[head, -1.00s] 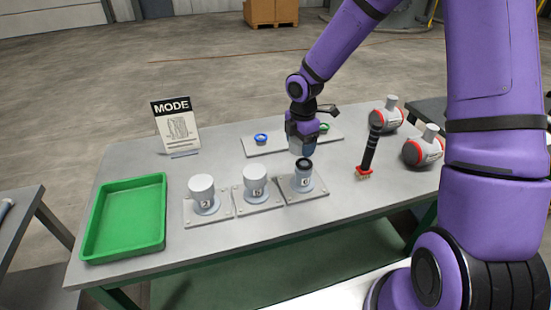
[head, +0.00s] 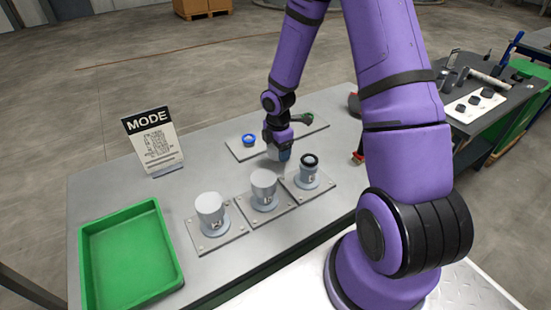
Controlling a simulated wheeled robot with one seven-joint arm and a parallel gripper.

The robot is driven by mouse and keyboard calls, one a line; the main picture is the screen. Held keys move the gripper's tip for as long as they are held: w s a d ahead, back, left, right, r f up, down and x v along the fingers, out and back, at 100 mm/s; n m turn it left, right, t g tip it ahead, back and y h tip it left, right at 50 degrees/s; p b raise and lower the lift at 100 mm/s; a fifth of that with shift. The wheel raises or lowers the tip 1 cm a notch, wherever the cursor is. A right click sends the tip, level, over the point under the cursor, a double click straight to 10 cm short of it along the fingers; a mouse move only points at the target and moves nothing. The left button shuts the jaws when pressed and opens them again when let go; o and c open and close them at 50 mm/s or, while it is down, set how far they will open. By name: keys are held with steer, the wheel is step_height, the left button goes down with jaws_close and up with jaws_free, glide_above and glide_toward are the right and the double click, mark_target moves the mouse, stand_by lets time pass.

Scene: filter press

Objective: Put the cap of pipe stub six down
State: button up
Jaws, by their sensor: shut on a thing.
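The uncapped pipe stub (head: 309,171) stands at the right of a row of three, its dark open rim showing. It is likely stub six, though its number is hard to read now. My gripper (head: 280,150) is behind and left of it, pointing down low over the table. It is shut on a grey-blue piece (head: 284,155), likely the cap, mostly hidden by the fingers. I cannot tell whether the piece touches the table. The middle stub (head: 264,187) and left stub (head: 210,210) wear pale caps.
A green tray (head: 88,258) lies at the left. A MODE sign (head: 150,138) stands behind it. A flat plate (head: 237,150) with a blue ring (head: 249,140) lies at the back. My arm hides much of the table's right side. Bare table lies left of the plate.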

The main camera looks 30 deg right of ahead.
mark_target(278, 164)
steer(key=shift+f, duration=2.2)
steer(key=o, duration=0.9)
steer(key=shift+f, duration=0.15)
steer(key=shift+c, duration=0.2)
